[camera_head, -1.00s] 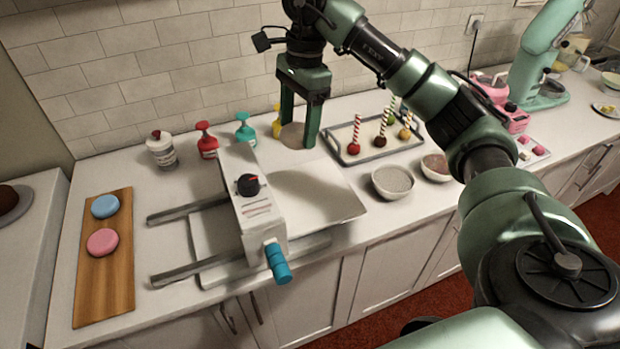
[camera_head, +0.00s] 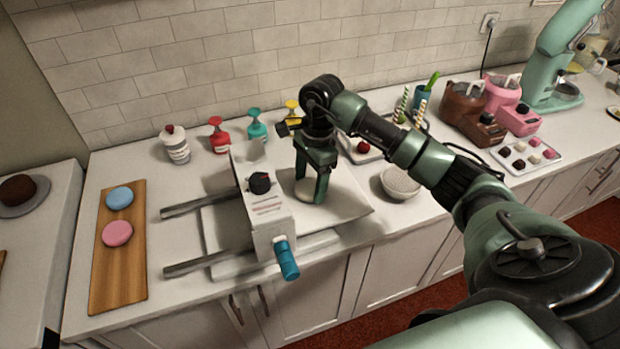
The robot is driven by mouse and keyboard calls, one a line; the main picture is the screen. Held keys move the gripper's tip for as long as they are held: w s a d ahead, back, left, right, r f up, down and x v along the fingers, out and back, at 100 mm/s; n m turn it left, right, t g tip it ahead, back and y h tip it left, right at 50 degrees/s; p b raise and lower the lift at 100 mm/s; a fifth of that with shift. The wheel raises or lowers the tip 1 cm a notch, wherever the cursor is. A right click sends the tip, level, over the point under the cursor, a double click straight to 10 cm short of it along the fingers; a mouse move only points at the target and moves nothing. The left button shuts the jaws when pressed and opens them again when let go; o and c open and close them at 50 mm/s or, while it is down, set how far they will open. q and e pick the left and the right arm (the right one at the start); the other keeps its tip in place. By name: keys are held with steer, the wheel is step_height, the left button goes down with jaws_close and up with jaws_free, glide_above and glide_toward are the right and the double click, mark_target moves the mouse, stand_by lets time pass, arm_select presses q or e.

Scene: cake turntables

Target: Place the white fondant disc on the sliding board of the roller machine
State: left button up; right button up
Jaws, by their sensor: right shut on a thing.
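The roller machine (camera_head: 268,222) stands on the counter with a black dial and a blue handle. Its pale sliding board (camera_head: 352,207) extends to the right of the roller body. My right gripper (camera_head: 310,193) points down over the board, just right of the roller body. It is shut on the white fondant disc (camera_head: 307,188), which shows between the fingers. The disc is at or just above the board; I cannot tell whether it touches. My left gripper is not in view.
A wooden board (camera_head: 118,275) with a blue disc (camera_head: 119,198) and a pink disc (camera_head: 117,233) lies at the left. Red (camera_head: 219,138) and teal (camera_head: 257,130) bottles stand behind the machine. A bowl (camera_head: 400,183) sits right of the sliding board.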

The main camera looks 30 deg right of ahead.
mark_target(314, 187)
steer(key=o, duration=1.1)
steer(key=shift+f, duration=0.15)
steer(key=shift+c, duration=0.2)
steer(key=o, duration=0.4)
steer(key=shift+r, duration=0.35)
steer(key=r+b, duration=0.1)
steer(key=r, duration=0.3)
steer(key=d+r+b, duration=0.1)
steer(key=r, duration=0.2)
steer(key=r+b, duration=0.1)
steer(key=r, duration=0.3)
steer(key=shift+d+r, duration=0.2)
steer(key=shift+r, duration=0.15)
